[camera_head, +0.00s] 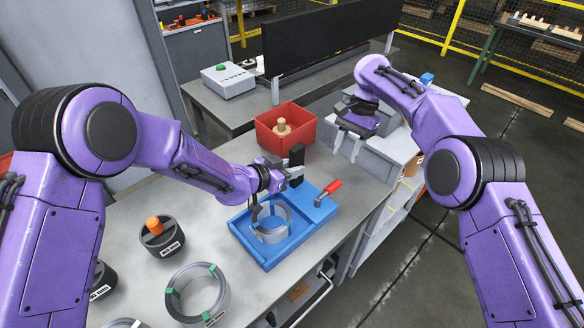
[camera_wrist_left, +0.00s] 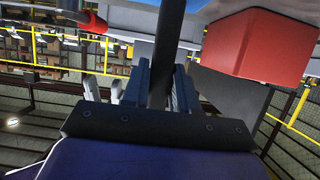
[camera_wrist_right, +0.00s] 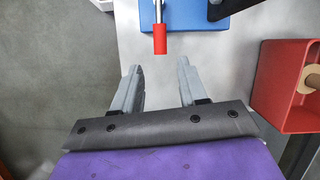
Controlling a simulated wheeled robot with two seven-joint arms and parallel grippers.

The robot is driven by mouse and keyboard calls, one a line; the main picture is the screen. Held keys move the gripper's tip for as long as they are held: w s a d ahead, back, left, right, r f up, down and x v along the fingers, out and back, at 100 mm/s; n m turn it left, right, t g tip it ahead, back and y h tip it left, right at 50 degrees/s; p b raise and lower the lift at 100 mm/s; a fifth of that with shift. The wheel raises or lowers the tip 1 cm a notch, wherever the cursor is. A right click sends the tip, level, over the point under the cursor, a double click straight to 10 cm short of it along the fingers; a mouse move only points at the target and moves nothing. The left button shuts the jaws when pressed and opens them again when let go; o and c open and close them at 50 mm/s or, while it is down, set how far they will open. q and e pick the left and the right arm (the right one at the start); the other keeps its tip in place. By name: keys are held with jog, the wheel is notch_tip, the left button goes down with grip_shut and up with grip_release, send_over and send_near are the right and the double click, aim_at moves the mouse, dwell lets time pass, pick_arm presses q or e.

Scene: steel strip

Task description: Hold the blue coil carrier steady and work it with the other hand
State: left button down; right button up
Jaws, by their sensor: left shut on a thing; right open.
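The blue coil carrier (camera_head: 317,212) lies on the grey bench with a steel strip coil (camera_head: 270,236) in its recess. A red-handled lever (camera_head: 329,188) sticks out at its far right corner; the red grip also shows in the right wrist view (camera_wrist_right: 160,40). My left gripper (camera_head: 291,174) is shut on a dark upright post (camera_wrist_left: 165,55) at the carrier's far side. The post's foot is hidden in the left wrist view. My right gripper (camera_head: 346,152) is open and empty, above the bench beyond the lever. Its fingers (camera_wrist_right: 157,75) point towards the red grip, apart from it.
A red bin (camera_head: 296,149) with a wooden spool stands behind the carrier. A black screen (camera_head: 325,38) stands at the back. The bench edge is right of the carrier.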

dwell(0.3)
jog(key=shift+r, duration=0.1)
jog(key=c, duration=0.4)
jog(key=shift+t, duration=0.4)
jog(key=v, duration=0.2)
jog(key=a+v, duration=0.1)
jog(key=v, duration=0.2)
jog(key=shift+s+r, duration=0.1)
jog(key=shift+r, duration=0.05)
grip_shut()
jog(key=a+f+n+t, duration=0.1)
jog(key=n+t, duration=0.1)
jog(key=n, duration=0.2)
jog(key=s+a+f+n+t, duration=0.1)
jog(key=n+t, duration=0.1)
jog(key=n, duration=0.3)
jog(key=a+f+n+t, duration=0.1)
jog(key=n, duration=0.4)
jog(key=shift+s+f+t, duration=0.1)
jog(key=shift+s+t, duration=0.15)
jog(key=shift+t, duration=0.15)
